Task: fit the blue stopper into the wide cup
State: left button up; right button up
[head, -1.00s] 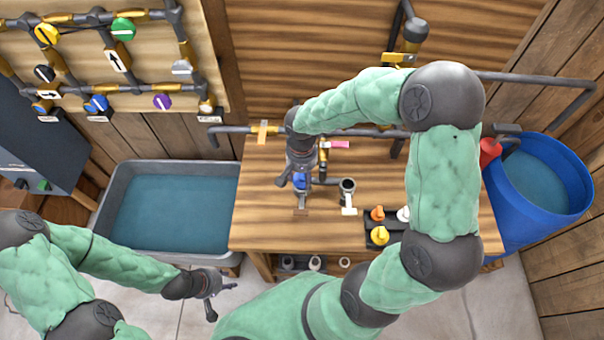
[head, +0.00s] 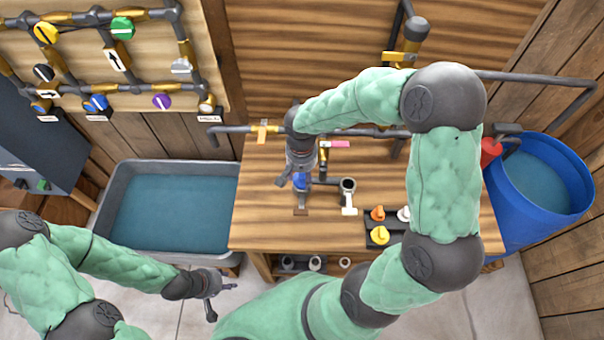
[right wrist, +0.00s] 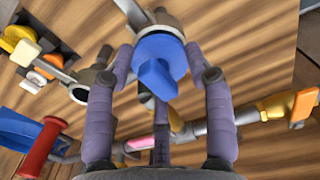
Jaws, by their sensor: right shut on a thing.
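The blue stopper (right wrist: 158,66) sits between the purple fingers of my right gripper (right wrist: 158,72) in the right wrist view, its raised grip tab facing the camera. In the head view the blue stopper (head: 300,181) shows just under my right gripper (head: 298,172), over a grey holder with a brown tag (head: 300,210). A grey rim (right wrist: 163,31) shows behind the stopper; whether the stopper is seated in it or just above it I cannot tell. An open grey cup (head: 347,185) with a white tag stands to the right. My left gripper (head: 221,298) is empty, its fingers spread.
Orange, yellow and white stoppers lie on a dark tray (head: 381,241) at the right of the wooden bench (head: 265,200). Pipes run along the bench's back. A grey water basin (head: 107,200) stands left, a blue barrel (head: 545,215) right.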

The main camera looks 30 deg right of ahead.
jog(key=shift+f+b, duration=0.6)
jog(key=shift+b, duration=0.05)
dwell(0.3)
jog(key=o, duration=1.5)
jog(key=shift+c, duration=0.2)
notch_tip(320, 180, up, 12)
jog(key=shift+r, duration=0.1)
jog(key=shift+w, duration=0.1)
